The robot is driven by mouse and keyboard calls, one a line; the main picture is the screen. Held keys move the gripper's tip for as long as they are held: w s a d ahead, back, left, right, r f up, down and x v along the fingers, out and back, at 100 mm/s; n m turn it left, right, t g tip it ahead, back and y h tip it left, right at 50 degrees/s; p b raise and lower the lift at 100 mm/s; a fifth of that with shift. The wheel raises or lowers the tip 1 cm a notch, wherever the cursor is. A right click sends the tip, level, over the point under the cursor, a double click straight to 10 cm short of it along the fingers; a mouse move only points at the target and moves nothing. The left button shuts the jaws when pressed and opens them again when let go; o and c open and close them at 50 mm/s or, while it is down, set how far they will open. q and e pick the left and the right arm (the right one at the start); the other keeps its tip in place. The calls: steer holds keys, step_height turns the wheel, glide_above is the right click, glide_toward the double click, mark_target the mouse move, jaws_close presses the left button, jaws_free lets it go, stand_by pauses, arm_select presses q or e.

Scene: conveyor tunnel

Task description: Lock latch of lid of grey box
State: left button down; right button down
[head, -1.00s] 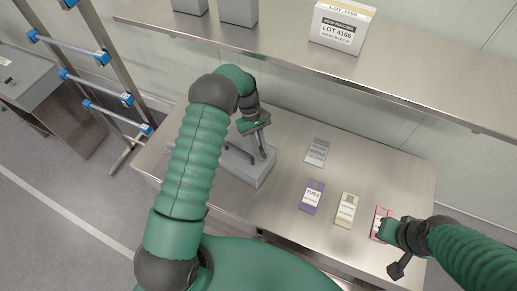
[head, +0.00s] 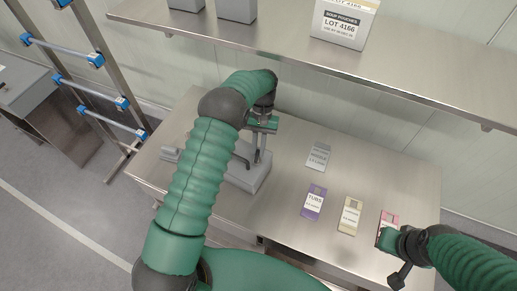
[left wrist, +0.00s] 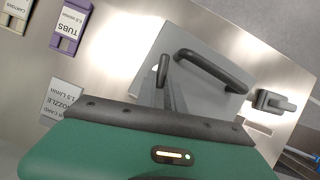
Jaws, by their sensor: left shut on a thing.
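The grey box (head: 252,181) stands on the steel table, partly behind my left arm in the head view. Its grey lid (left wrist: 206,98) with a dark bar handle (left wrist: 208,66) shows in the left wrist view. My left gripper (head: 259,158) is over the box, fingers pointing down at its top. It is shut on a small part there, apparently the latch, which the fingers mostly hide; a dark fingertip (left wrist: 163,70) shows beside the handle. My right gripper (head: 398,268) is low at the right, near the pink card; its jaw opening is unclear.
A small grey piece with a dark grip (left wrist: 272,102) lies beside the box. A grey card (head: 318,156), purple card (head: 313,202), yellow card (head: 350,216) and pink card (head: 388,222) lie to the right. A shelf (head: 290,54) with a white carton (head: 343,25) overhangs the back.

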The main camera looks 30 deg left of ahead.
arm_select(q)
steer(key=shift+a+m+y, duration=0.15)
steer(key=shift+m+y, duration=0.15)
steer(key=shift+m, duration=0.9)
stand_by(0.6)
steer(key=c, duration=1.4)
jaws_free()
steer(key=shift+c, duration=0.2)
steer(key=shift+w+r+b, duration=0.1)
steer(key=shift+r+b, duration=0.05)
steer(key=shift+b, duration=0.2)
steer(key=b+v, duration=0.2)
steer(key=v, duration=0.5)
steer(key=shift+d, duration=0.25)
steer(key=shift+w, duration=0.1)
